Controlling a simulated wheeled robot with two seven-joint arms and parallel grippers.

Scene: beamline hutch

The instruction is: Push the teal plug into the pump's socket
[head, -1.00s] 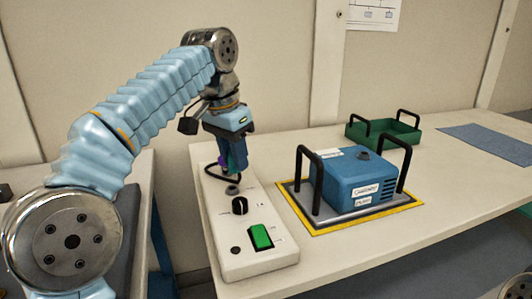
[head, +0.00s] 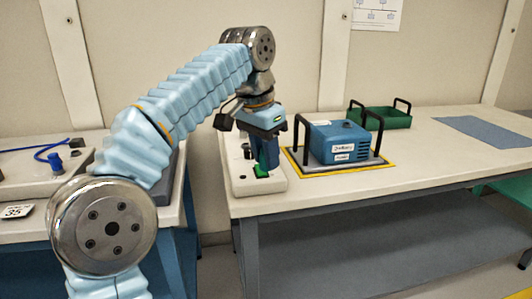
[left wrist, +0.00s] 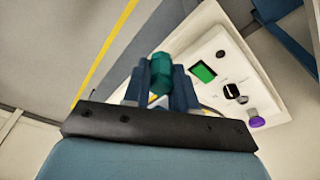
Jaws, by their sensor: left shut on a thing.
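My right gripper is not in view.
A green tray (head: 385,118) and a blue cloth (head: 487,131) lie farther right. A left bench holds a blue cable (head: 52,157). The table front right is clear.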

